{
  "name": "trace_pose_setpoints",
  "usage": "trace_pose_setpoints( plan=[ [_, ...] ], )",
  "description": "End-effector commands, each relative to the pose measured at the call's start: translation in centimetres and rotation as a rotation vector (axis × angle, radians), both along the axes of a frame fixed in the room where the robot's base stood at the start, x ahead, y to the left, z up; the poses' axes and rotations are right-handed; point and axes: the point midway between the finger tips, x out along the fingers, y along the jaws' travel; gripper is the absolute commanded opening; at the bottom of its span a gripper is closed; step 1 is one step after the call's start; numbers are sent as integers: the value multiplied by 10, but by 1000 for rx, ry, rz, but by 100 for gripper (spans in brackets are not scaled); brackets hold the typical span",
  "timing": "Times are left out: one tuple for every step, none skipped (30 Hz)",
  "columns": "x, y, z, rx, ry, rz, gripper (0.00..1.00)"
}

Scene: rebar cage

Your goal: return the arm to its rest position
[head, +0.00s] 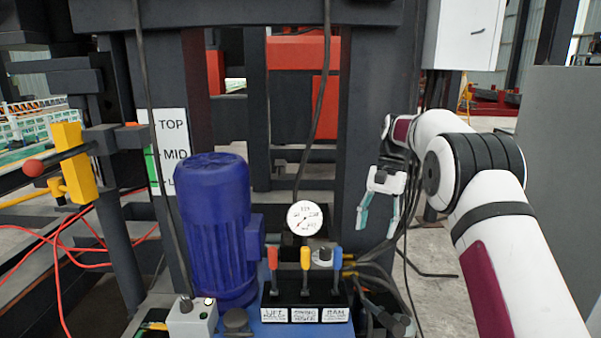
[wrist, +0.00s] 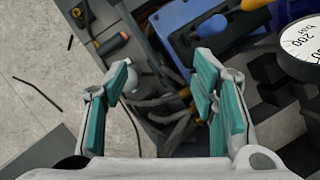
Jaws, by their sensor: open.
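My gripper (head: 378,212) hangs fingers down at the end of my white and maroon arm, right of the gauge and levers in the head view. Its two teal-padded fingers are apart with nothing between them. In the wrist view my gripper (wrist: 165,100) is also open and empty, above black hoses and a grey tray-like ledge. The fingers appear apart from the hoses below, though the exact gap is hard to judge.
A lever block (head: 305,300) with red, yellow and blue levers stands left of my gripper, below a round gauge (head: 305,218). A blue motor (head: 215,225) is further left. A dark post (head: 365,120) stands behind my gripper. Black cables hang close to my arm.

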Motion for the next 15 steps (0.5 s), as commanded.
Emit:
trace_pose_setpoints(
  plan=[
    [-6,1,11,0,-10,8,53],
    [-9,1,17,-1,-15,13,53],
    [-15,1,26,-1,-22,20,53],
    [-19,1,32,-2,-28,26,53],
    [-25,1,40,-3,-34,33,53],
    [-33,2,50,-5,-43,44,53],
    [-40,2,59,-5,-51,52,53],
    [-48,2,68,-7,-60,61,53],
    [-60,3,79,-8,-70,75,53],
    [-69,3,87,-9,-78,84,53],
    [-78,4,95,-10,-87,94,53],
    [-91,4,104,-12,-97,108,53],
    [-101,4,111,-14,-104,118,53],
    [-111,5,117,-16,-113,128,53],
    [-124,5,125,-18,-125,143,53]
  ],
)
